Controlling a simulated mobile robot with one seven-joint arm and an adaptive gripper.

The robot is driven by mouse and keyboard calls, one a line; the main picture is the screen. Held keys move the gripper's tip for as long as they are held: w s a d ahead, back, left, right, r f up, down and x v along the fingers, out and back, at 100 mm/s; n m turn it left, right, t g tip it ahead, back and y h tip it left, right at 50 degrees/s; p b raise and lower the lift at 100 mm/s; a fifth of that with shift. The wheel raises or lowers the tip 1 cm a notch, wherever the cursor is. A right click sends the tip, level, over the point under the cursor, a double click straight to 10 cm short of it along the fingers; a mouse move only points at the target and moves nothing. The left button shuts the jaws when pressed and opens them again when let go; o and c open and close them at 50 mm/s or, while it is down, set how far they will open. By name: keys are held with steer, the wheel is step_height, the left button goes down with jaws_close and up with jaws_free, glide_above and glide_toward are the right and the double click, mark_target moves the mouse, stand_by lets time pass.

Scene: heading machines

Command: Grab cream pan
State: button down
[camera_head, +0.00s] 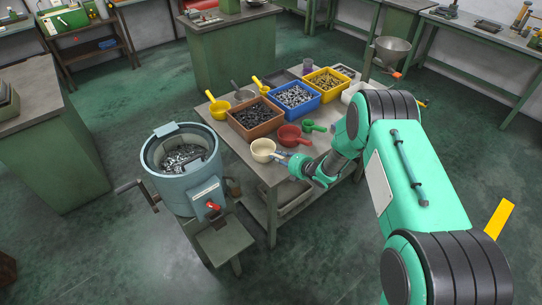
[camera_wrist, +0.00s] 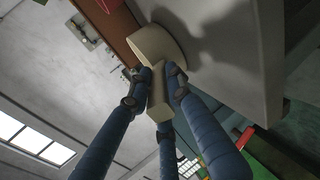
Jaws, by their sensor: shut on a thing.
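The cream pan (camera_head: 263,149) is at the front left of the grey worktable (camera_head: 262,174), with its bowl at the table's near edge. It also shows in the wrist view (camera_wrist: 155,43), with its handle coming back between the fingers. My gripper (camera_head: 286,159) is at the pan's right side. In the head view the small size hides whether the pan touches the tabletop.
A red pan (camera_head: 290,136) and a green scoop (camera_head: 314,126) lie close by. Brown (camera_head: 256,129), blue (camera_head: 295,108) and yellow (camera_head: 327,93) bins of small parts stand behind. A blue-grey drum machine (camera_head: 187,190) stands left of the table. Green floor lies open in front.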

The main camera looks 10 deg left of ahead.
steer(key=shift+r, duration=0.1)
steer(key=shift+r, duration=0.5)
steer(key=r, duration=0.1)
steer(key=r+p, duration=0.1)
steer(key=shift+s+d+r, duration=0.1)
steer(key=shift+s+r, duration=0.15)
steer(key=shift+r, duration=0.05)
steer(key=s+d, duration=0.2)
steer(key=s, duration=0.5)
steer(key=s+d+r+p, duration=0.1)
steer(key=s+d, duration=0.2)
steer(key=s, duration=0.4)
steer(key=shift+s, duration=0.35)
steer(key=shift+a+r, duration=0.1)
